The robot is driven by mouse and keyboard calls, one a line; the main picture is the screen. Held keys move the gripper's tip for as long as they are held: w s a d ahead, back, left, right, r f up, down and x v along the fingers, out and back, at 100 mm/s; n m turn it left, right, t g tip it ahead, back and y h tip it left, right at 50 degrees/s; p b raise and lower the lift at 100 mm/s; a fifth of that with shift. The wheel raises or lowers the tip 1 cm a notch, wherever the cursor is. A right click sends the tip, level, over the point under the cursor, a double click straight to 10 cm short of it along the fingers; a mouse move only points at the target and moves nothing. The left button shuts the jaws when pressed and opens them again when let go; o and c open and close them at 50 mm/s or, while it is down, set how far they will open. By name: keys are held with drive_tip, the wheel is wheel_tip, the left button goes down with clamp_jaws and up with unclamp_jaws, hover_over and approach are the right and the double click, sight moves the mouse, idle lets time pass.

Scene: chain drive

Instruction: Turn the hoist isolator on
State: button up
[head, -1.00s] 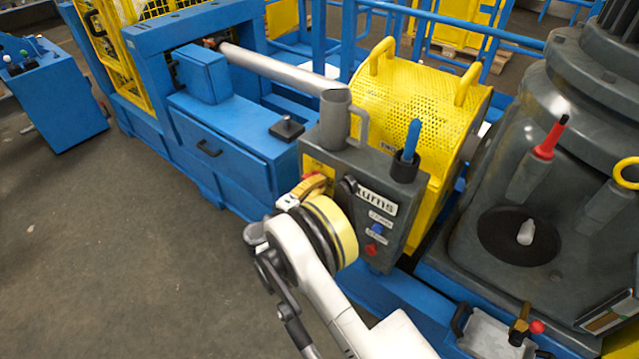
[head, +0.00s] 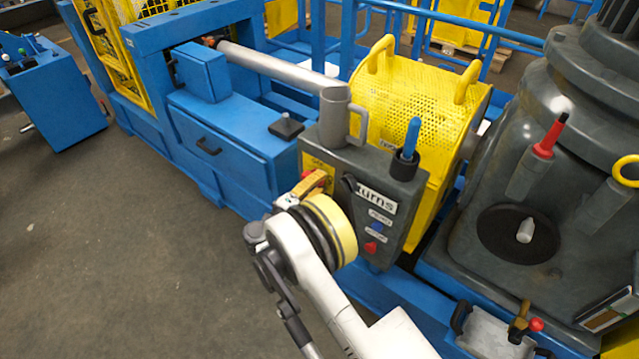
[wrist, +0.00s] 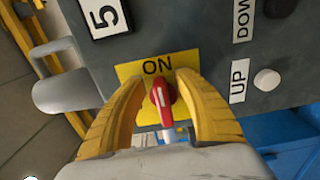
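The hoist isolator's red handle (wrist: 161,97) sits on a yellow plate (wrist: 128,70) marked ON, on the side of a grey control box (wrist: 225,60). The handle runs roughly up and down in the wrist view, with its upper end below the word ON. My gripper (wrist: 160,84) is open, its yellow fingers on either side of the handle with gaps visible. In the head view my gripper (head: 312,187) is at the left face of the grey box (head: 375,180); the handle is mostly hidden there.
White UP (wrist: 267,80) and dark DOWN (wrist: 279,8) buttons are on the same face. A grey mug (head: 334,118) and a blue-handled tool (head: 411,138) stand on top of the box. A yellow perforated guard (head: 400,95) is behind.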

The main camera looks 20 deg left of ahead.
drive_tip(key=v, duration=1.2)
